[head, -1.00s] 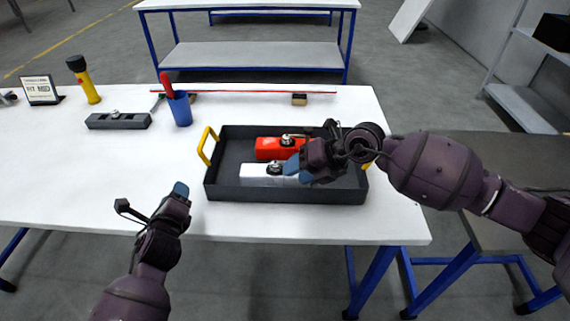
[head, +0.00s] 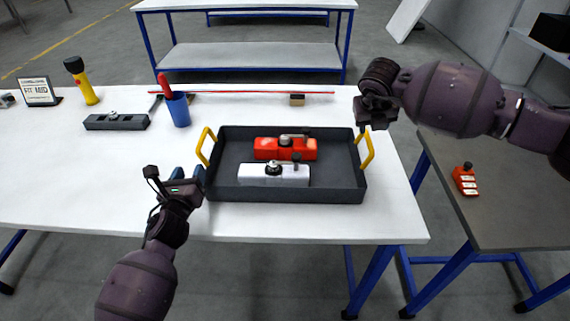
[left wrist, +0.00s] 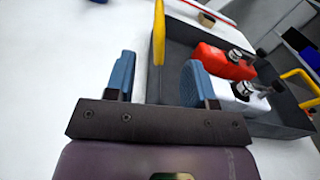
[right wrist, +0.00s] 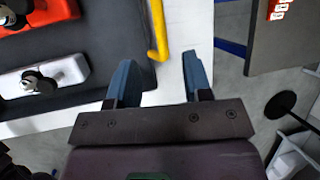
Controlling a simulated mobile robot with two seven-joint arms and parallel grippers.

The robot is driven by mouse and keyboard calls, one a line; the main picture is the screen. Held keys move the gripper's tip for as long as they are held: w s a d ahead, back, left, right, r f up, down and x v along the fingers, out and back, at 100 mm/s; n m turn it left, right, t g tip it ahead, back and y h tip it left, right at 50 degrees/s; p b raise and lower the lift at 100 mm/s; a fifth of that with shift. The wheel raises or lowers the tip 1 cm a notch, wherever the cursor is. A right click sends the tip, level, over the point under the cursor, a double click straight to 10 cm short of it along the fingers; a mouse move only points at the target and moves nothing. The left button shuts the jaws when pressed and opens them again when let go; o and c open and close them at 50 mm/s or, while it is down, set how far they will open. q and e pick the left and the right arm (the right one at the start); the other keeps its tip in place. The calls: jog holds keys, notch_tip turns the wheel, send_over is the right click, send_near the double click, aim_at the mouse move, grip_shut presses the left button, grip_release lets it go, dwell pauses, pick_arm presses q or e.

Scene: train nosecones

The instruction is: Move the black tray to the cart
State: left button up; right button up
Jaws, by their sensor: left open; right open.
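The black tray (head: 228,153) lies on the white table with upright yellow handles at its left (head: 206,146) and right (head: 366,149) ends. It holds a red part (head: 270,149) and a white part (head: 255,173). My left gripper (head: 187,173) is open and empty beside the tray's left end; in the left wrist view the left handle (left wrist: 159,35) is ahead between the fingers. My right gripper (right wrist: 158,85) is open above the tray's right end; the right handle (right wrist: 158,30) is ahead of its fingers. In the head view its fingertips are hard to make out.
A two-shelf blue-framed unit (head: 250,57) stands behind the white table (head: 90,175). A grey-topped table (head: 510,205) at right bears a small red item (head: 465,180). A blue cup (head: 179,110), a flashlight (head: 82,82) and a grey part (head: 116,122) stand left of the tray.

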aim_at(198, 152)
pick_arm(q)
jog(key=w, duration=1)
jog(key=shift+w+d, duration=0.2)
jog(key=shift+d, duration=0.15)
pick_arm(e)
jog(key=x, duration=1)
jog(key=shift+f, duration=0.2)
pick_arm(q)
jog(key=c, duration=0.8)
pick_arm(e)
jog(key=c, duration=0.8)
pick_arm(q)
grip_shut()
pick_arm(e)
grip_shut()
pick_arm(q)
jog(key=shift+r, duration=0.1)
pick_arm(e)
jog(key=shift+w+r, duration=0.1)
